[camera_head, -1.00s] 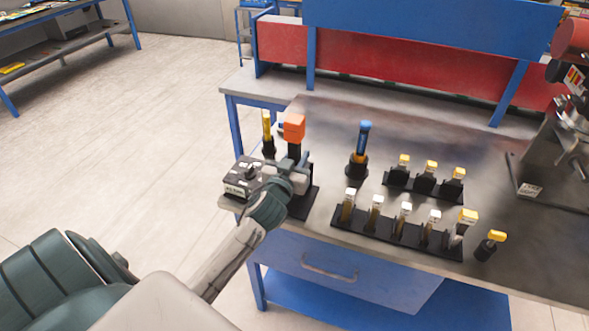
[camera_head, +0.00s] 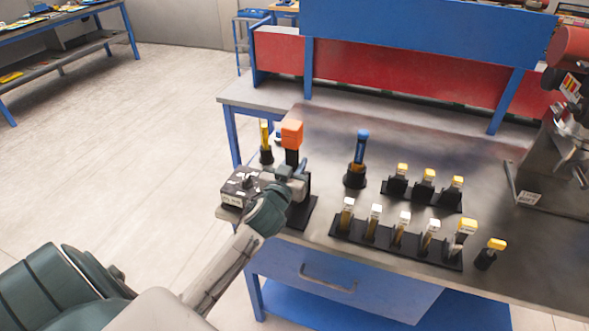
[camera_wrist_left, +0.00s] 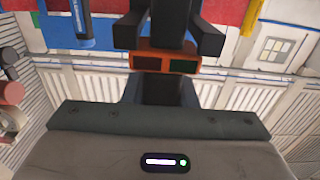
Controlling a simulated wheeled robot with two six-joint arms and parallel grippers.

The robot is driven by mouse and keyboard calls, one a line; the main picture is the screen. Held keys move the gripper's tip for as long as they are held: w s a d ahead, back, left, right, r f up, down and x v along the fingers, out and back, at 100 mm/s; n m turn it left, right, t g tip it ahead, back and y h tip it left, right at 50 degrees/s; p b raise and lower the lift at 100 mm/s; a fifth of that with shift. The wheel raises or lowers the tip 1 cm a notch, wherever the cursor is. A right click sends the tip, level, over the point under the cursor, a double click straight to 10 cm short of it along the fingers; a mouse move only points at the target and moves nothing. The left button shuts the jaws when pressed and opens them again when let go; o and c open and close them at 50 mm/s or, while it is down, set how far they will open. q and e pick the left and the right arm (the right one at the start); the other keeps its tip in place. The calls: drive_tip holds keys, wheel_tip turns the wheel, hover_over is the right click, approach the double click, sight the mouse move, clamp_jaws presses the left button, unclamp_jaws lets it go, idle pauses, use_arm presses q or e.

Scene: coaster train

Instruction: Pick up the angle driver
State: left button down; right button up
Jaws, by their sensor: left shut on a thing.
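The angle driver (camera_head: 291,132), an upright tool with an orange head on a black neck, is at the left end of the workbench. My left gripper (camera_head: 294,171) is at the black part below the head, shut on it. In the left wrist view, the two dark fingers of the left gripper (camera_wrist_left: 166,38) stand on either side of the black body. The orange part of the angle driver (camera_wrist_left: 165,62) shows between and below them. The lower end of the tool is hidden, so I cannot tell whether it touches its stand. My right gripper is not in view.
A grey labelled box (camera_head: 238,190) is by the bench's left corner. A yellow-handled tool (camera_head: 264,133) and a blue-handled tool (camera_head: 362,146) flank the driver. Black racks (camera_head: 378,237) of yellow- and white-topped pieces fill the front right. The bench middle (camera_head: 325,135) is clear.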

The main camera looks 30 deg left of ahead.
use_arm(q)
wheel_tip(320, 180, up, 3)
drive_tip(key=shift+f+b, duration=0.2)
drive_tip(key=shift+b, duration=0.1)
drive_tip(key=b+v, duration=0.1)
drive_tip(key=v, duration=1.7)
drive_tip(key=c, duration=1.9)
unclamp_jaws()
clamp_jaws()
